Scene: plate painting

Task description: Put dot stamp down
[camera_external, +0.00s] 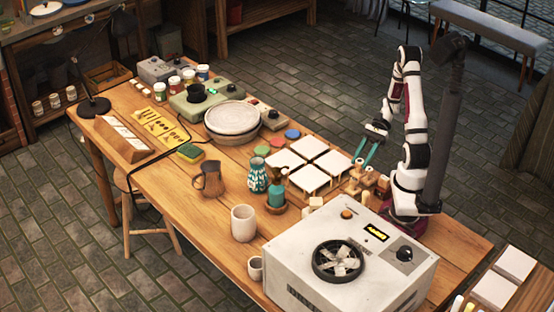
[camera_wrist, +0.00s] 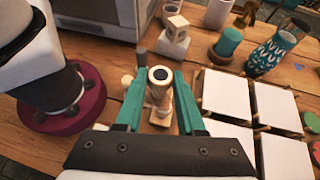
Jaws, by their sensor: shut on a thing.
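My gripper (camera_wrist: 160,80) has teal fingers pointing down, and in the wrist view they close on the dot stamp (camera_wrist: 160,74). The stamp is a pale wooden piece with a dark round spot on its visible end. In the external view my gripper (camera_external: 361,160) is low over the right part of the table, among small wooden stamp pieces (camera_external: 382,184). A wooden base piece (camera_wrist: 160,117) shows below the stamp in the wrist view. I cannot tell whether the stamp touches it.
White square tiles (camera_external: 322,160) on small stands lie just left of my gripper. A white cube-shaped stamp (camera_wrist: 175,30) stands close by. The large white kiln-like box (camera_external: 350,262) is in front. A teal patterned vase (camera_external: 258,176) and a mug (camera_external: 244,222) stand further left.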

